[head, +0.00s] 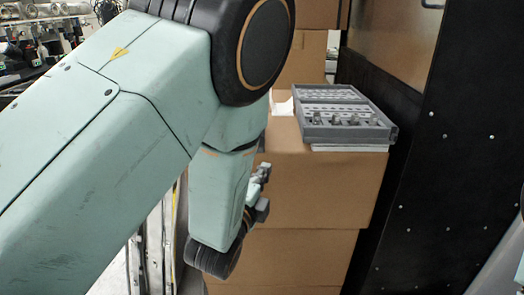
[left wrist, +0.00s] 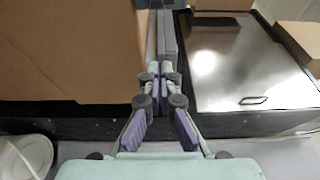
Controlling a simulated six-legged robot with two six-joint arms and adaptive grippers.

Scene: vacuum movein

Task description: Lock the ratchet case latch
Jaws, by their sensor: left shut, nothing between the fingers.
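The grey ratchet case (head: 345,133) sits on a cardboard box in the head view, right of my left arm. Rows of small metal pieces show in it. I cannot make out its latch. My left gripper (head: 261,192) is mostly hidden behind my own arm in the head view. Only small grey parts of it show, in front of the box's left side, lower than the case and apart from it. In the left wrist view the fingers of my left gripper (left wrist: 160,84) are shut together and empty. The case is not clearly identifiable there. My right gripper is not in view.
Stacked cardboard boxes (head: 318,190) stand under and behind the case. A black studded panel (head: 440,165) rises close on the right. In the left wrist view a large brown surface (left wrist: 65,50) fills the left, and a shiny metal panel (left wrist: 235,65) with a handle lies right.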

